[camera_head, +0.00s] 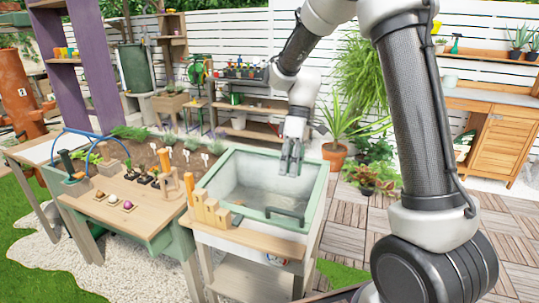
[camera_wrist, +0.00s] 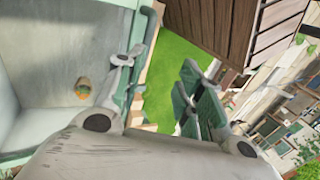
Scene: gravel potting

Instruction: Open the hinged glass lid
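The green-framed box (camera_head: 318,200) stands right of the potting table. Its glass lid (camera_head: 250,190) appears to lie flat and shut over it, though the clear pane is hard to tell from the pale interior. A dark bar handle (camera_head: 285,215) sits at the lid's front edge. My gripper (camera_head: 291,168) points down above the back right part of the box, apart from the handle. Its fingers are spread and empty.
A wooden ledge with upright blocks (camera_head: 208,212) runs along the box's front left. The potting table (camera_head: 130,205) at left holds small pots and tools. A potted plant (camera_head: 335,155) stands behind right. Wooden decking (camera_head: 345,240) is clear at right.

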